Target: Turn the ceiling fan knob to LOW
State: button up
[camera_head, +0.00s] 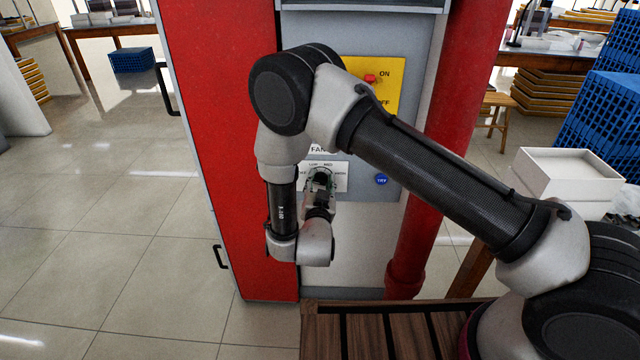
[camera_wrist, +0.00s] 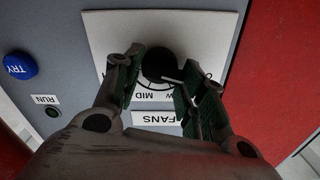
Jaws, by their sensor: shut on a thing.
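The fan knob (camera_wrist: 158,62) is a dark round knob on a white dial plate (camera_wrist: 105,27). It shows upside down in the wrist view, above the FANS label (camera_wrist: 160,118). My gripper (camera_wrist: 163,78) has its green-padded fingers on either side of the knob and is shut on it. A short pale mark at the knob's lower right lies near the partly hidden LOW print, but I cannot tell its exact setting. MID reads clear beside it. In the head view my gripper (camera_head: 320,185) is at the dial plate (camera_head: 341,184) and hides the knob.
A blue TRY button (camera_head: 381,179) sits right of the plate. A yellow panel (camera_head: 388,88) with a red ON/OFF switch (camera_head: 370,79) is above. A red cabinet door (camera_head: 215,130) stands left and a red pipe (camera_head: 405,270) right. A wooden slatted top (camera_head: 365,335) lies below.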

jog(key=shift+a, duration=0.15)
jog(key=m, duration=0.4)
jog(key=shift+r+m, duration=0.1)
jog(key=shift+m, duration=0.3)
jog(key=m, duration=0.4)
jog(key=shift+m, duration=0.3)
jog(key=shift+r, duration=0.1)
jog(key=o, duration=0.9)
jog(key=shift+o, duration=0.2)
jog(key=shift+d, duration=0.2)
